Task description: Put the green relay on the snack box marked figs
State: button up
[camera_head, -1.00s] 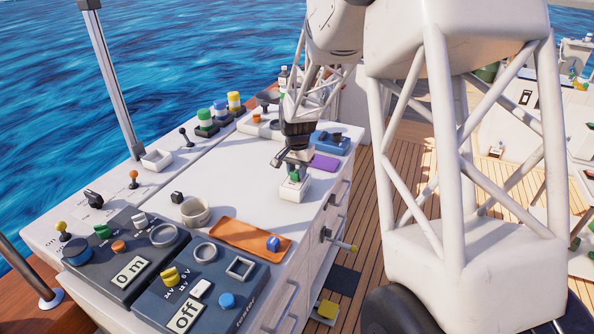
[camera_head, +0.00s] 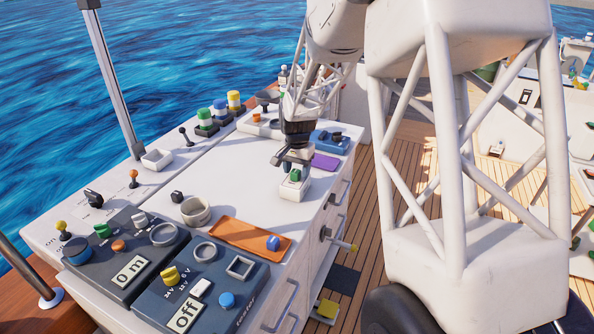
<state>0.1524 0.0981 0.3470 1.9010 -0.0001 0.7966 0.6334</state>
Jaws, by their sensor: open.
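A small green block (camera_head: 295,175), which looks like the green relay, sits on top of a small white box (camera_head: 292,189) near the right edge of the white worktop. No marking on the white box can be read from here, so I cannot tell if it is the figs snack box. My gripper (camera_head: 290,163) points down just above and around the green block. Its jaws are open. They partly hide the block, and I cannot tell whether they touch it.
An orange tray (camera_head: 225,236) with a blue knob lies in front on the worktop (camera_head: 238,170). A purple pad (camera_head: 325,162) and a blue device (camera_head: 330,143) lie behind the white box. A grey ring-shaped cup (camera_head: 195,211) stands to the left. Dark panels fill the near end.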

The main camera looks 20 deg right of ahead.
aim_at(297, 171)
notch_tip(297, 171, up, 12)
dwell(0.6)
jog(key=shift+f, duration=0.1)
dwell(0.4)
jog(key=s+a+r+n+t, duration=0.1)
jog(key=s+a+r+n, duration=0.2)
jog(key=s, duration=0.6)
jog(key=s+a+r+n, duration=0.1)
jog(key=s+a+r, duration=0.3)
jog(key=s, duration=0.6)
jog(key=s+a+n, duration=0.1)
jog(key=s+n, duration=0.1)
jog(key=s, duration=0.8)
jog(key=s+a+f+n+t, duration=0.1)
jog(key=s+a+n, duration=0.1)
jog(key=s, duration=0.9)
jog(key=shift+a+f+n+t, duration=0.2)
jog(key=shift+n+t, duration=0.1)
jog(key=shift+n, duration=0.1)
